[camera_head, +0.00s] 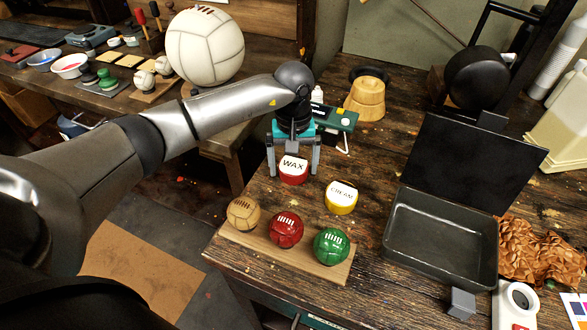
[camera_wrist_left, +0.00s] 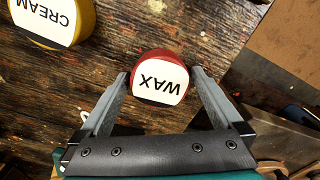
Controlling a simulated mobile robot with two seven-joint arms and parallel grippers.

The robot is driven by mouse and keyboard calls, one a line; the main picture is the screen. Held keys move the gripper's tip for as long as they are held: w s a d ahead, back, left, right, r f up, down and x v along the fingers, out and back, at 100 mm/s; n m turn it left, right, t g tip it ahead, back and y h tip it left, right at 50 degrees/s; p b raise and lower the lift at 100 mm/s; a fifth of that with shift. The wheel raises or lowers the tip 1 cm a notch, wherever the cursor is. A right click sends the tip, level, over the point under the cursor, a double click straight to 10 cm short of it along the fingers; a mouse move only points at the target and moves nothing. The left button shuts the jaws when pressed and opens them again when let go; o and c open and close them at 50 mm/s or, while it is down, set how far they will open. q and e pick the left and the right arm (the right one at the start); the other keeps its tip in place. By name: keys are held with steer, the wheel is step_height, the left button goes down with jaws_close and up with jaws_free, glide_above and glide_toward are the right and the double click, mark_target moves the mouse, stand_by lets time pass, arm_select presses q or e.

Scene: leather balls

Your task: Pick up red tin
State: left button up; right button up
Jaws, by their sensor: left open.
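The red tin (camera_head: 293,178), with a white label reading WAX, stands on the wooden workbench. My left gripper (camera_head: 293,172) is open, with its two fingers pointing down on either side of the red tin. In the left wrist view the red tin (camera_wrist_left: 160,62) lies between the fingertips of the left gripper (camera_wrist_left: 160,80). The right fingertip looks very close to the tin; whether either finger touches it I cannot tell. My right gripper is not in view.
A yellow CREAM tin (camera_head: 341,198) stands just right of the red tin. Nearer, a wooden board (camera_head: 300,257) holds tan, red and green balls. An open black metal box (camera_head: 440,240) is on the right. A green-topped device (camera_head: 338,120) and a wooden form (camera_head: 366,100) stand behind.

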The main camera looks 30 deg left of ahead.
arm_select(q)
steer(key=shift+r, duration=0.1)
steer(key=c, duration=1.3)
